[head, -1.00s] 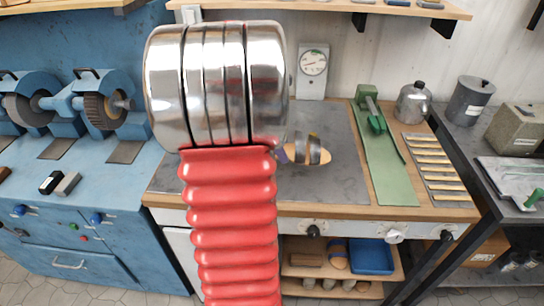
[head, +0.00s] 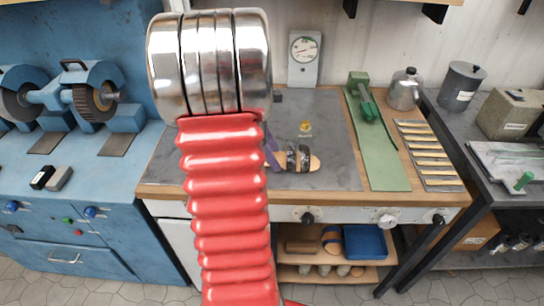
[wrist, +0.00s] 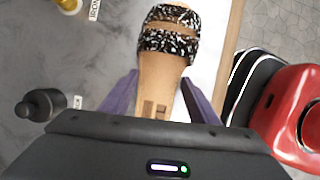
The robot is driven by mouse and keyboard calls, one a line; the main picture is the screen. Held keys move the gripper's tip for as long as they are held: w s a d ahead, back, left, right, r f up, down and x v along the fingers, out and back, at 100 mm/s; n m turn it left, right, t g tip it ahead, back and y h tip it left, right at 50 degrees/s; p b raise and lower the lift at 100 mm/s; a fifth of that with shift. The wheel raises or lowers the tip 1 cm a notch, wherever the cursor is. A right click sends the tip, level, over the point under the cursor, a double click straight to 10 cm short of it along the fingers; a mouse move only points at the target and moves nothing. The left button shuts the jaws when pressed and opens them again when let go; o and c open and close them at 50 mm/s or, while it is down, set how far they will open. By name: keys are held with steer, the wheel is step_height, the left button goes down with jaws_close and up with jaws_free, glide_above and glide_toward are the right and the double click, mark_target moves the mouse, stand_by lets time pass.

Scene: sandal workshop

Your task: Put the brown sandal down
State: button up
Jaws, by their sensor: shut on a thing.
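The sandal has a tan footbed and dark straps speckled with white. In the wrist view the sandal (wrist: 165,60) lies lengthwise between the purple fingers of my gripper (wrist: 150,98), which is shut on its near end. In the head view the sandal (head: 313,163) shows over the front part of the workbench's grey top (head: 325,120), with one purple finger of my gripper (head: 271,156) at its left end. My arm hides the rest of the gripper there. I cannot tell whether the sole touches the bench top.
A small brass-coloured thing (head: 305,128) stands behind the sandal. A black knobbed thing (wrist: 40,105) shows left of it in the wrist view. To the right are a green mat (head: 385,168) and a slatted rack (head: 424,155). The grey top right of the sandal is clear.

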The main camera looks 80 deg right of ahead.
steer(key=shift+f, duration=0.2)
steer(key=o, duration=1.4)
steer(key=v, duration=1.2)
steer(key=shift+w+a, duration=0.1)
steer(key=shift+w, duration=0.05)
